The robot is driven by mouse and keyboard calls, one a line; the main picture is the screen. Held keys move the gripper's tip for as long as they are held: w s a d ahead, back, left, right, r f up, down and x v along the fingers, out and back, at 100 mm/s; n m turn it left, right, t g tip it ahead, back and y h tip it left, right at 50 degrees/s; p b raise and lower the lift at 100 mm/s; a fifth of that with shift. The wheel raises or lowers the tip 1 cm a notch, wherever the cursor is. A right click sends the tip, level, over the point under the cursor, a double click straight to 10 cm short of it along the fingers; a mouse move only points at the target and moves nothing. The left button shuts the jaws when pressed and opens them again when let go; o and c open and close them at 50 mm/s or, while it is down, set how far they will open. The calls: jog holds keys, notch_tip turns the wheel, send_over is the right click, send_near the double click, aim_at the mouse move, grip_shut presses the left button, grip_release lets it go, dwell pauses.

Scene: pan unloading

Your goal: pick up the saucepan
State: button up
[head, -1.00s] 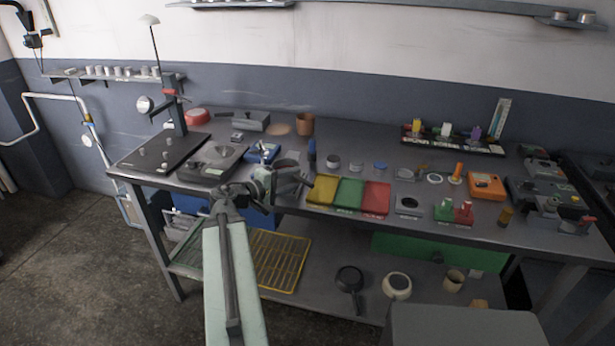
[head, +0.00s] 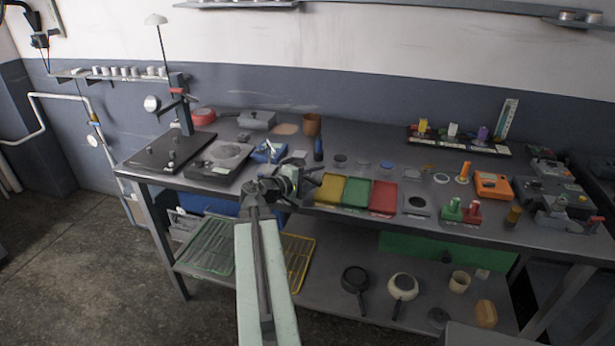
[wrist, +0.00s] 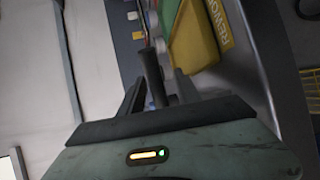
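Two pans stand on the lower shelf in the head view. One is a cream pan (head: 402,286) with a dark handle toward the front, which looks like the saucepan. The other is a dark pan (head: 355,279) to its left, also with its handle toward the front. My gripper (head: 312,180) is above the upper bench's front edge, left of the trays, well above and to the left of both pans. In the wrist view my gripper (wrist: 157,90) has its two fingers apart. A dark upright shape (wrist: 153,76) shows between them, seemingly beyond. No pan shows there.
The upper bench overhangs the shelf. It holds yellow, green and red trays (head: 382,199), a blue bottle (head: 318,148) and several fixtures. On the shelf are a yellow rack (head: 299,255), a cream cup (head: 459,281) and a tan block (head: 485,314). Floor is free at left.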

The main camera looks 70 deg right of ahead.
jog(key=shift+w+d, duration=0.1)
jog(key=shift+w, duration=0.25)
grip_shut()
jog(key=shift+s, duration=0.1)
dwell(1.0)
